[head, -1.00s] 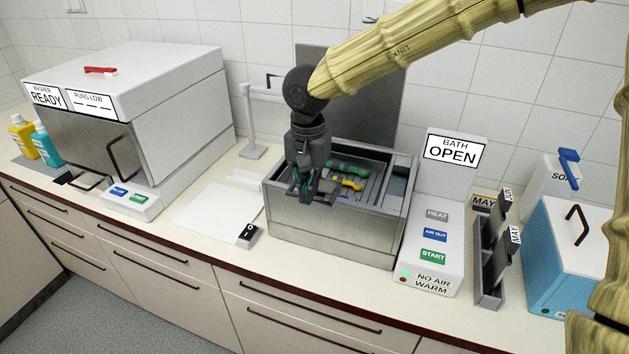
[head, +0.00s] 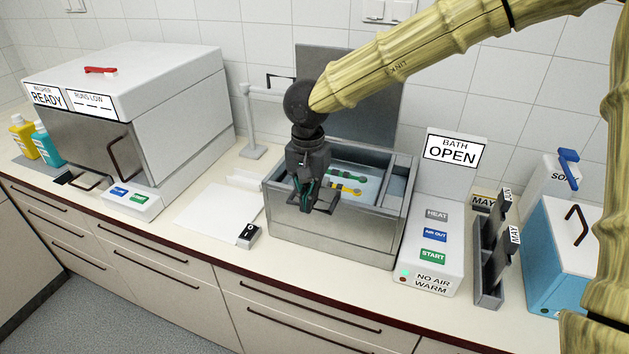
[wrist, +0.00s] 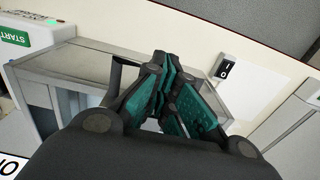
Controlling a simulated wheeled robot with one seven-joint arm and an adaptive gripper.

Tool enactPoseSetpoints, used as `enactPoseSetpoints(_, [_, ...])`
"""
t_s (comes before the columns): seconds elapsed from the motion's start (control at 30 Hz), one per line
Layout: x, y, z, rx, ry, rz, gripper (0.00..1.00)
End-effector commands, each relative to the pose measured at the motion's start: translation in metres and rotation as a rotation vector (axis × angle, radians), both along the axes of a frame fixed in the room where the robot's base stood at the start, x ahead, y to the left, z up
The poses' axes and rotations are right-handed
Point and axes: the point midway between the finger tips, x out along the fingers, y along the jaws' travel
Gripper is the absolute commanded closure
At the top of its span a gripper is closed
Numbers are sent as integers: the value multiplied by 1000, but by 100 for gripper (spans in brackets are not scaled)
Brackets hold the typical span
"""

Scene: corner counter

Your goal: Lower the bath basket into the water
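The steel bath (head: 335,235) is open on the counter, with pale blue water in it. The bath basket lies low inside, its floor mostly veiled by the water. A green-handled tool (head: 350,172) and a yellow one (head: 345,189) lie in it. My gripper (head: 312,203) is at the bath's front left, pointing down, and its fingers look shut on the basket's dark handle (head: 327,203). In the wrist view my gripper's teal-padded fingers (wrist: 170,80) come close together, with a dark bar (wrist: 117,75) beside them. The exact grip is partly hidden by the fingers.
The bath's raised lid (head: 375,105) stands behind. A control panel (head: 432,240) reading "NO AIR WARM" is right of the bath, under a "BATH OPEN" sign (head: 455,150). A small black switch (head: 248,235) and white sheet (head: 212,213) lie left, beside the washer (head: 185,120).

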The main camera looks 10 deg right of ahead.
Motion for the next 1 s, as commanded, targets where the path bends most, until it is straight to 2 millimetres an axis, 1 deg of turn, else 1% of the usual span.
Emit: enactPoseSetpoints(1.0, [0,0,-31,-1,1,0,100])
